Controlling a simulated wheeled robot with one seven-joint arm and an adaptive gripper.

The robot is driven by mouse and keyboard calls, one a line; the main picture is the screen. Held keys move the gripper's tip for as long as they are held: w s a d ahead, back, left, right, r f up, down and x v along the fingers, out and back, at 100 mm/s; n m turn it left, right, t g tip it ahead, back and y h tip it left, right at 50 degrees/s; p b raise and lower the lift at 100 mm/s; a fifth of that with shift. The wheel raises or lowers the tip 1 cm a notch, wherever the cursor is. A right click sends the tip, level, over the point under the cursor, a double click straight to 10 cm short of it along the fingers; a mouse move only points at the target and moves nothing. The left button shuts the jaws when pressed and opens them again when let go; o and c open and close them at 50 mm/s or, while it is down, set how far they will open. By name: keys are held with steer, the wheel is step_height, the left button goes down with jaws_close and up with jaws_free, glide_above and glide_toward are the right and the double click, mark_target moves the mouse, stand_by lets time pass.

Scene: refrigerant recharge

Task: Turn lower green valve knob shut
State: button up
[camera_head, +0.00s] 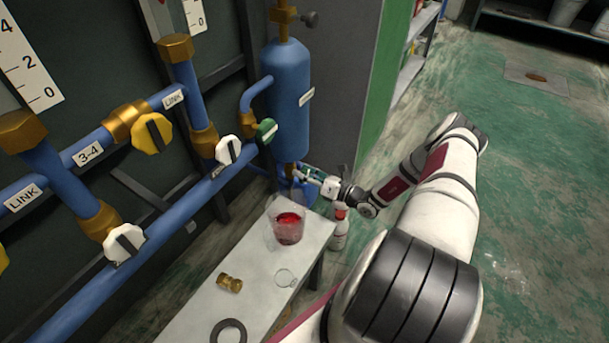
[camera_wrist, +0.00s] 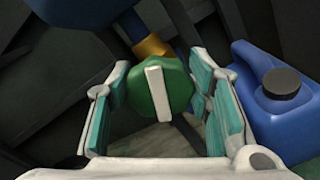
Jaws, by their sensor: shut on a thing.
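The lower green valve knob (camera_wrist: 159,88) sits between the teal pads of my gripper (camera_wrist: 158,100) in the wrist view. It is a green disc with a white bar that stands nearly upright, tilted slightly. A brass fitting (camera_wrist: 150,47) shows behind the knob, below the blue tank's end (camera_wrist: 80,8). In the head view my gripper (camera_head: 305,174) is at the foot of the blue cylinder (camera_head: 290,90), and the lower knob is mostly hidden there. Another green knob (camera_head: 265,131) is higher up.
A blue jug (camera_wrist: 265,100) with a dark cap stands close to the right finger. A bench (camera_head: 255,262) holds a beaker of red liquid (camera_head: 289,229), a brass fitting (camera_head: 230,283) and a black ring (camera_head: 228,331). A bottle (camera_head: 339,232) stands beside the bench.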

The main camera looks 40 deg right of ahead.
steer(key=m, duration=0.3)
steer(key=m+b, duration=0.1)
steer(key=m, duration=0.2)
steer(key=shift+d+f+m, duration=0.1)
steer(key=shift+f+m, duration=0.1)
steer(key=shift+m, duration=0.1)
steer(key=m, duration=0.6)
steer(key=shift+f+m+b, duration=0.15)
steer(key=shift+m+b, duration=0.15)
steer(key=shift+b, duration=0.05)
steer(key=o, duration=1.2)
steer(key=shift+c, duration=0.2)
steer(key=v, duration=1.2)
